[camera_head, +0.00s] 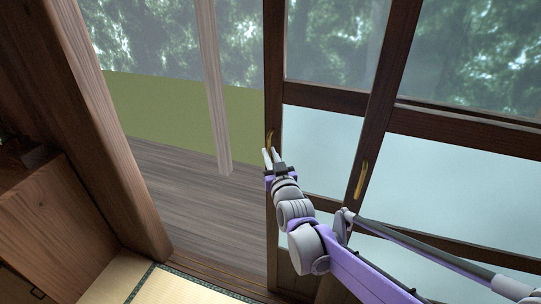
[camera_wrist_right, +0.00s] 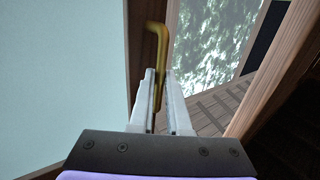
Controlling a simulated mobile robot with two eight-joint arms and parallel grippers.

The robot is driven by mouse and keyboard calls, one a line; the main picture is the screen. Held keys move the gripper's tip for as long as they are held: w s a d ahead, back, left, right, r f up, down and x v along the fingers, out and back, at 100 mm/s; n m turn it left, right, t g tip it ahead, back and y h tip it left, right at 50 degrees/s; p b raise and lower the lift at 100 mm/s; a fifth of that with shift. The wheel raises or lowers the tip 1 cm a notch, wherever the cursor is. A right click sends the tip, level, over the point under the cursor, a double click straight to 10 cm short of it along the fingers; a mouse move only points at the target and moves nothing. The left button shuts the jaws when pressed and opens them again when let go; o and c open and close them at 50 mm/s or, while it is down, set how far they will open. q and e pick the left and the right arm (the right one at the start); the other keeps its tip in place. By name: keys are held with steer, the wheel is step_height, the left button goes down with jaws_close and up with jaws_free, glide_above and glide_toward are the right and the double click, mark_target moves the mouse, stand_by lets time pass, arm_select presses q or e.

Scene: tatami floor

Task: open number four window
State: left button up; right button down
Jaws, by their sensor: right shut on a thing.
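A sliding window panel (camera_head: 320,97) with a dark wood frame and panes stands in the middle of the head view. A gap lies open to its left, between it and a thick wooden post. A brass handle (camera_head: 269,140) sits on the panel's left stile; it also shows in the right wrist view as a hooked brass bar (camera_wrist_right: 158,42). My right gripper (camera_head: 269,157) is at this handle, and its two fingers (camera_wrist_right: 160,88) are shut on the bar, whose hooked top stands above them. My left gripper is not in view.
A second panel with its own brass handle (camera_head: 361,178) overlaps to the right. The thick wooden post (camera_head: 105,125) bounds the gap at left, with a wooden cabinet (camera_head: 55,235) beside it. A thin post (camera_head: 213,90) stands outside on the plank deck (camera_head: 190,195). Tatami (camera_head: 115,280) lies below.

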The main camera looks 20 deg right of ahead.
steer(key=c, duration=1.2)
jaws_free()
steer(key=shift+s, duration=0.1)
steer(key=s, duration=1)
steer(key=shift+s, duration=0.35)
